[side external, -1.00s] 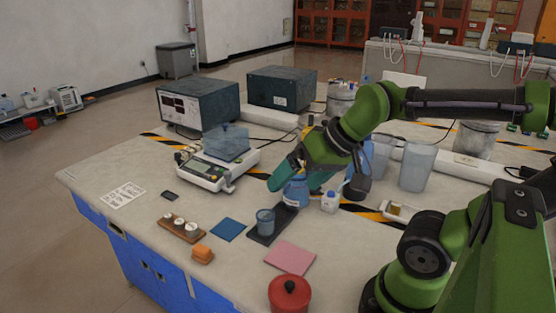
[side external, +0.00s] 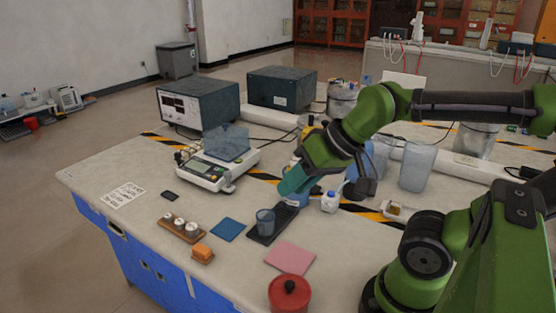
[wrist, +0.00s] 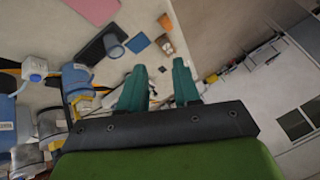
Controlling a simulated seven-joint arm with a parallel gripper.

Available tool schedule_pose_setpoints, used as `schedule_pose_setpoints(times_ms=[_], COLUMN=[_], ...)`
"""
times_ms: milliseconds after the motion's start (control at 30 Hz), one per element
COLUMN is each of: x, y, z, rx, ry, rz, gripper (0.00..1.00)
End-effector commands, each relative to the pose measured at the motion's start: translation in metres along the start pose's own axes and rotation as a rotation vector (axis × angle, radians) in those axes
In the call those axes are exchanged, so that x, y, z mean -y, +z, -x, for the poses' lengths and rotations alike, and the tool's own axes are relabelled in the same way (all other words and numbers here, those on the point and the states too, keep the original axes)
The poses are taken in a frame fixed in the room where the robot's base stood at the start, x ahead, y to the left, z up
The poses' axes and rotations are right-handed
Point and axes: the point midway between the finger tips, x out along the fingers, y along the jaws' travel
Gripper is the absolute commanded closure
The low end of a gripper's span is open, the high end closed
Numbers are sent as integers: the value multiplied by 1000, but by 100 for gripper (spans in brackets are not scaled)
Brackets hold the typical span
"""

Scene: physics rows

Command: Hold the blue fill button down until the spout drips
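A blue dispenser bottle (side external: 297,200) stands at the far end of a black tray, mostly hidden behind my fingers in the side view. In the wrist view a blue body with yellow parts (wrist: 75,78), likely the same dispenser, is left of my fingers. A translucent blue cup (side external: 265,222) stands on the black tray (side external: 283,221) and shows in the wrist view (wrist: 113,46). My gripper (side external: 286,187) has teal fingers; they are apart and empty in the wrist view (wrist: 159,72). They overlap the dispenser's top in the side view; I cannot tell contact. The fill button and spout are not distinguishable.
A small white bottle with a blue cap (side external: 330,202) stands right of the dispenser. A balance (side external: 208,172) is to the left. Clear tumblers (side external: 415,167) stand behind right. A pink mat (side external: 290,257), blue mat (side external: 228,229) and red pot (side external: 289,293) lie toward the front.

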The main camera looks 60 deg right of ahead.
Motion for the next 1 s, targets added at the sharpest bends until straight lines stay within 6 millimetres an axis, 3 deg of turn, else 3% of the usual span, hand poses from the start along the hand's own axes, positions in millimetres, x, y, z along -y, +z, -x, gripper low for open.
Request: schedule_pose_setpoints(times_ms=[33,200,1000], x=[0,0,0], y=[0,0,0], z=[0,0,0], rx=[0,0,0], ry=[0,0,0], rz=[0,0,0], gripper=[77,100,100])
